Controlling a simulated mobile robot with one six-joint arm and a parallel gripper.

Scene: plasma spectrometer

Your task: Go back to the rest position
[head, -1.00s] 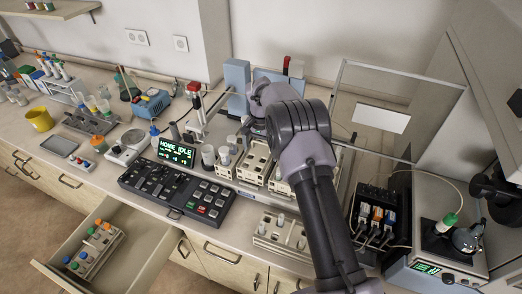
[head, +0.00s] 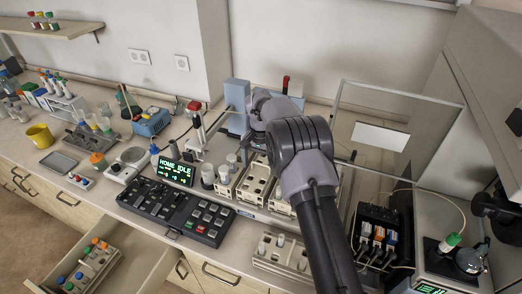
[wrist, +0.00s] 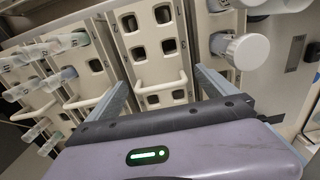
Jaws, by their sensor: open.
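My gripper (wrist: 165,92) is open in the wrist view, its two fingers apart with nothing between them. It faces a cream rack (wrist: 150,50) with square holes and a handle. A white-capped tube (wrist: 240,50) stands close beyond the right finger, and several clear tubes (wrist: 60,45) sit in racks at the left.
A control panel (head: 178,208) and a display reading HOME IDLE (head: 176,172) stand left of the racks. A clear upright panel (head: 385,130) stands behind right. An open drawer (head: 135,262) holds a tube rack (head: 92,265). Another rack (head: 280,258) lies near the front edge.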

